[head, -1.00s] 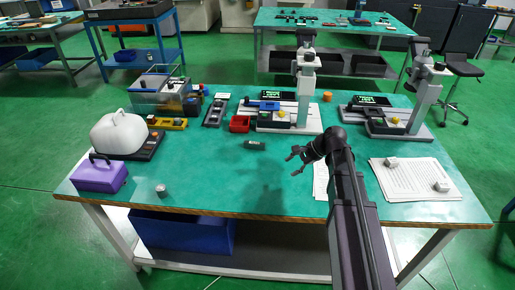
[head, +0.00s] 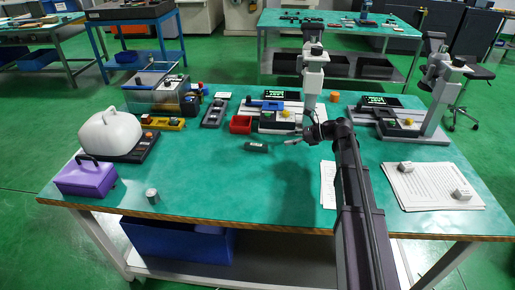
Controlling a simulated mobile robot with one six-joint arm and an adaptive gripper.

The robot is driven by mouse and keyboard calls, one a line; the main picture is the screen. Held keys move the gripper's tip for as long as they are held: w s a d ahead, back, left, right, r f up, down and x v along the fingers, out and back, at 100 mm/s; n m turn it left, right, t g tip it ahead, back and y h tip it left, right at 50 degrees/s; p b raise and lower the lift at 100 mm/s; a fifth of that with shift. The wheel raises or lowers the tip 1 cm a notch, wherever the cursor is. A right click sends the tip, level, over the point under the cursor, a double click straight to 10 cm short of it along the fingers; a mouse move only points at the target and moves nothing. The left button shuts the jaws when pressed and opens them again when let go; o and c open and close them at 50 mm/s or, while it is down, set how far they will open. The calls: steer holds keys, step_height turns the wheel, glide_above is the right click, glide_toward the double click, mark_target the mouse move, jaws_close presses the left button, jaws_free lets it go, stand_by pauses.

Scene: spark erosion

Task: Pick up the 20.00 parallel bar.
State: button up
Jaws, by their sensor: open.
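No marking of 20.00 is readable, so I cannot tell which piece is the 20.00 parallel bar. A small dark green block (head: 256,147) lies alone on the green table top (head: 220,180) in the head view, left of my gripper. A dark grey strip (head: 215,111) with small pieces on it lies further back left. My gripper (head: 296,138) is open and appears empty, over the table in front of the middle measuring stand (head: 313,80). Its fingers point left and are small in the picture.
A red bin (head: 240,124) stands just behind the green block. A second stand (head: 440,95) is at the right. Papers with small metal blocks (head: 406,166) lie at front right. A purple case (head: 86,178) and a metal cylinder (head: 152,196) are at front left.

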mark_target(258, 145)
steer(key=shift+b+x, duration=1.65)
steer(key=shift+x, duration=2.6)
steer(key=shift+f, duration=0.1)
steer(key=shift+b+x, duration=1.05)
steer(key=shift+x, duration=1.5)
jaws_close()
